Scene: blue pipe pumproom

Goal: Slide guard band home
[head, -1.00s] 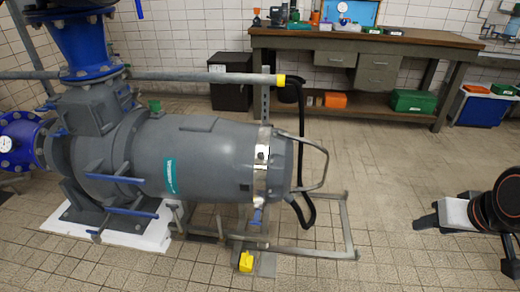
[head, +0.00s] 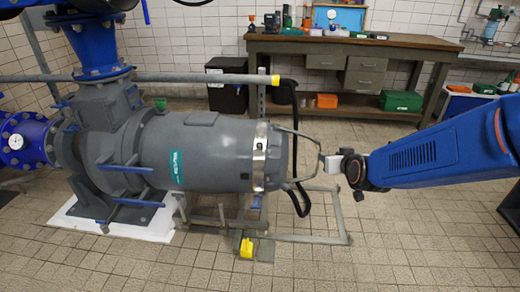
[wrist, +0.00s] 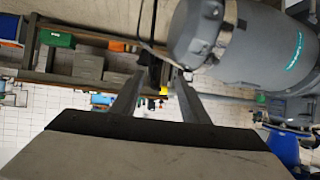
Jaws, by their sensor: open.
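The guard band, a shiny metal strip (head: 259,157), wraps around the grey pump motor (head: 205,152) near its right end. A bright strip of it also shows in the wrist view (wrist: 228,24), at the upper right. My gripper (head: 322,160) is to the right of the motor, beside the bent metal handle (head: 308,140) on its end; I cannot tell whether it touches. In the wrist view its two fingers (wrist: 158,82) are apart, with nothing clearly held between them. The far side of the band is hidden.
A horizontal rail with a yellow end cap (head: 275,80) runs above the motor. A black hose (head: 300,197) and a low metal frame (head: 348,230) lie near the motor's end. A workbench (head: 350,48) stands behind.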

